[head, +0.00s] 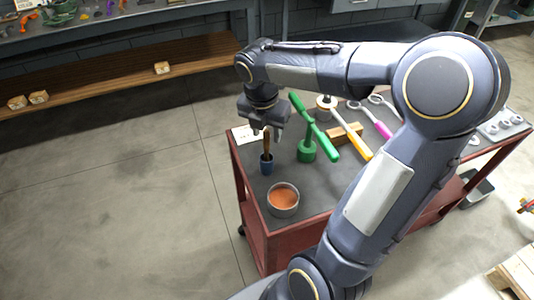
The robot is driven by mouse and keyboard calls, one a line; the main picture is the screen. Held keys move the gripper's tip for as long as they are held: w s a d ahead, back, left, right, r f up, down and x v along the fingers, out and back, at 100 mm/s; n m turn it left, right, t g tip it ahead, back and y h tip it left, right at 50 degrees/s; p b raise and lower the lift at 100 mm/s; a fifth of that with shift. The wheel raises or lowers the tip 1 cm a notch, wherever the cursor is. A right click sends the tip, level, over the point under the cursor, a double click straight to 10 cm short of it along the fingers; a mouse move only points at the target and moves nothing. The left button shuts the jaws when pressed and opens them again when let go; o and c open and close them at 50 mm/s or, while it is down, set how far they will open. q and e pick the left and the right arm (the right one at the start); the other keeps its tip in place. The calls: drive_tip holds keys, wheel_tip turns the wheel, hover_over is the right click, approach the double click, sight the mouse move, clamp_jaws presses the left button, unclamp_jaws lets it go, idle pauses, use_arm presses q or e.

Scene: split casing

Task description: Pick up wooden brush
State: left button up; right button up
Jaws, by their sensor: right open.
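The brush's lower end is hidden in the cup. My left gripper is out of view.
A round tin with orange contents (284,198) stands in front of the cup. A green holder (307,151) and a long green tool (315,125) are to the right, with an orange-handled tool (350,138) and wooden block (346,132) beyond. The red cart (285,240) has open edges.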

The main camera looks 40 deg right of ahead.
sight(267, 156)
drive_tip(key=f, duration=0.4)
drive_tip(key=shift+w+d, duration=0.15)
drive_tip(key=shift+d, duration=0.1)
clamp_jaws()
